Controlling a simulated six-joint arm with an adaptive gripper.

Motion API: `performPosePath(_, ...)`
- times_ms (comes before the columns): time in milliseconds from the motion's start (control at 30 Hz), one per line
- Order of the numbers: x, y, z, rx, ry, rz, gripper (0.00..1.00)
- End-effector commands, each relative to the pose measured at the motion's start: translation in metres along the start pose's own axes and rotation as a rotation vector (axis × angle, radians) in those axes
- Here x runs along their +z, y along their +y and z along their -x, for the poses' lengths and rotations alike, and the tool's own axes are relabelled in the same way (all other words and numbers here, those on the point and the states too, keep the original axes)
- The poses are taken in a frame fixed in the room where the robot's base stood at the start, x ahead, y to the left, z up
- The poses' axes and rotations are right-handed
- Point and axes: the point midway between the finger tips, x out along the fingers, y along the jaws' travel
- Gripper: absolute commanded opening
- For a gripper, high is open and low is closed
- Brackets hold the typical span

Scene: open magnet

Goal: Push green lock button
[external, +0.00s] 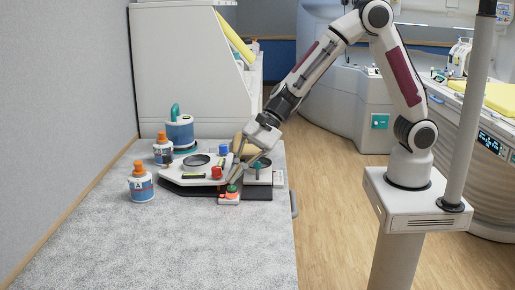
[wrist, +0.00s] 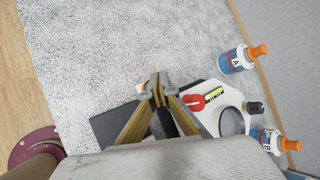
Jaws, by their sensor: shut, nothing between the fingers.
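A small green button (external: 231,188) sits on a small reddish and white block (external: 229,198) at the front edge of the device on the counter. My gripper (external: 236,180) is shut and empty, pointing down with its fingertips right at the green button. I cannot tell whether they touch it. In the wrist view the closed fingertips (wrist: 158,84) cover most of that block, and only a small reddish and white part (wrist: 143,88) shows beside them.
The front of the grey counter (external: 200,245) is clear.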

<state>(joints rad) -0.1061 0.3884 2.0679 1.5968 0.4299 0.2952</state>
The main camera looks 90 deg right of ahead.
Motion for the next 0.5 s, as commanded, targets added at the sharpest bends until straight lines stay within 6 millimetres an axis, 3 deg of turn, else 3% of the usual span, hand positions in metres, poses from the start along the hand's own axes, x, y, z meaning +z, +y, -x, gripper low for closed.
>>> performPosePath(500, 0.01, -0.01, 0.013, -0.002, -0.001, 0.002, 0.0)
